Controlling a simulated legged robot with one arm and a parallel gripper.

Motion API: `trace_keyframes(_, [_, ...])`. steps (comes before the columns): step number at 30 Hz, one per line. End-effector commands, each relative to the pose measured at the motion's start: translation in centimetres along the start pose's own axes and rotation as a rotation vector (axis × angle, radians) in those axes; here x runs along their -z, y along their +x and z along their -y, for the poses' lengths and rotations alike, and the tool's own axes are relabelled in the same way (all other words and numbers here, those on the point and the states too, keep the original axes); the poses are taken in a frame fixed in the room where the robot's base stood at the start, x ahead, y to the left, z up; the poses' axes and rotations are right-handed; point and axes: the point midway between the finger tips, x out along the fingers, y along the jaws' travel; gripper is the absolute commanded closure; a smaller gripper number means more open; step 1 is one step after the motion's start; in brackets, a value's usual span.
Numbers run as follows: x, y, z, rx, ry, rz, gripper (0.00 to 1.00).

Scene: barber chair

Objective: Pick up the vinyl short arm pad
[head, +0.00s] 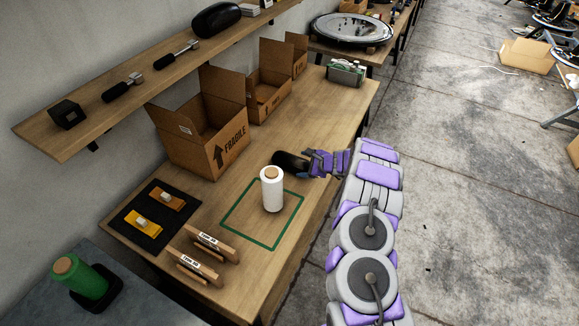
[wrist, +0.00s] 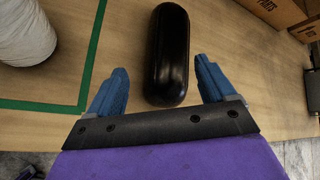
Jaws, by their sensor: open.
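The vinyl short arm pad is a glossy black, rounded long pad (wrist: 167,55) lying on the wooden table, just outside the green taped outline. In the head view the pad (head: 288,161) shows at the tip of my gripper (head: 308,163), partly hidden by it. In the wrist view my gripper (wrist: 160,90) is open, with its two blue fingers apart. The near end of the pad lies between the fingertips, with a gap on each side. The pad's long axis runs away from my gripper.
A white roll (head: 272,190) stands inside the green outline (head: 232,235), left of my gripper. Open cardboard boxes (head: 200,140) stand along the back of the table. Another black pad (head: 216,19) lies on the wall shelf (head: 150,90). Table space around the near pad is clear.

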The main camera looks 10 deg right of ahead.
Motion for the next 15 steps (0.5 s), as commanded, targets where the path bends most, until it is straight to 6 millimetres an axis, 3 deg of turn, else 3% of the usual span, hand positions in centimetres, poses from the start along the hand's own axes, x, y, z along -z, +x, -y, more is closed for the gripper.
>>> trace_keyframes(15, [-0.1, 5.5, -0.2, 0.0, -0.007, -0.009, 0.17])
